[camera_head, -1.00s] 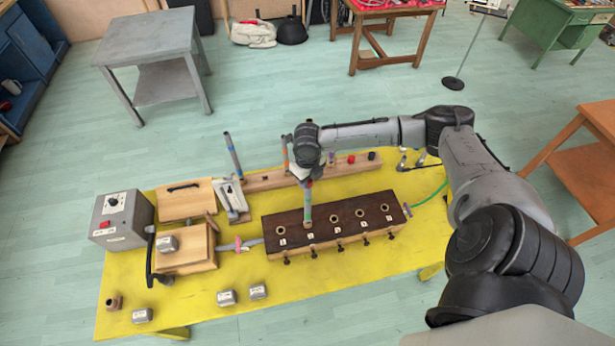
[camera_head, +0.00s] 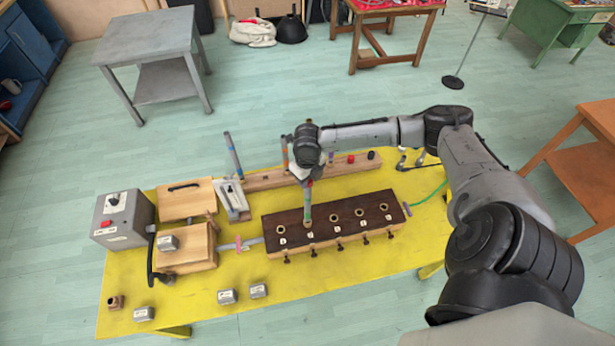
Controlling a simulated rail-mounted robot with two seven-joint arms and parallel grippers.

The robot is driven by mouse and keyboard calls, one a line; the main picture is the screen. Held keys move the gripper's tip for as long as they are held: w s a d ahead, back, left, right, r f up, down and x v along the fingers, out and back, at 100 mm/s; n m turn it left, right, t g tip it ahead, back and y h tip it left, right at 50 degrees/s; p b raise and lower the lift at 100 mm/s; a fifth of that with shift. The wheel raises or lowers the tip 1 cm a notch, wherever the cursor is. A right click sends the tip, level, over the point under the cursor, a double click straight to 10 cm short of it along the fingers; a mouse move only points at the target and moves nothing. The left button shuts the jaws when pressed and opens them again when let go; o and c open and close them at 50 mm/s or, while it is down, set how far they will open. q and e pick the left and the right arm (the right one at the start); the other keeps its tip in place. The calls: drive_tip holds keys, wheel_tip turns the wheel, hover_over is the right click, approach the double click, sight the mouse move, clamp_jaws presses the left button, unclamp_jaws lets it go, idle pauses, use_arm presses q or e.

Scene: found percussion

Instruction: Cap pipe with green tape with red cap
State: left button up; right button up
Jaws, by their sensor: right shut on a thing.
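The pipe with green tape (camera_head: 308,212) stands upright in a hole of the dark-topped wooden block (camera_head: 350,222). A small red piece, which looks like the red cap (camera_head: 309,184), is at the pipe's top, directly under my right gripper (camera_head: 307,178). My right gripper points down over the pipe and is shut on this red piece. The cap and pipe top appear lined up. I cannot tell whether the cap is fully seated. My left gripper is not in view.
Behind the block, a wooden rail (camera_head: 262,181) holds upright pipes and small purple, red and black pieces. A grey control box (camera_head: 123,220), wooden boxes and several small metal blocks lie to the left on the yellow table (camera_head: 200,290). The table's front middle is mostly clear.

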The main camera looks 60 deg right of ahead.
idle(0.4)
drive_tip(key=shift+p, duration=0.4)
drive_tip(key=shift+f, duration=0.1)
drive_tip(key=shift+f+b, duration=0.4)
drive_tip(key=shift+f, duration=0.5)
drive_tip(key=shift+f, duration=0.6)
drive_tip(key=o, duration=1)
drive_tip(key=shift+c, duration=0.2)
drive_tip(key=shift+r, duration=0.1)
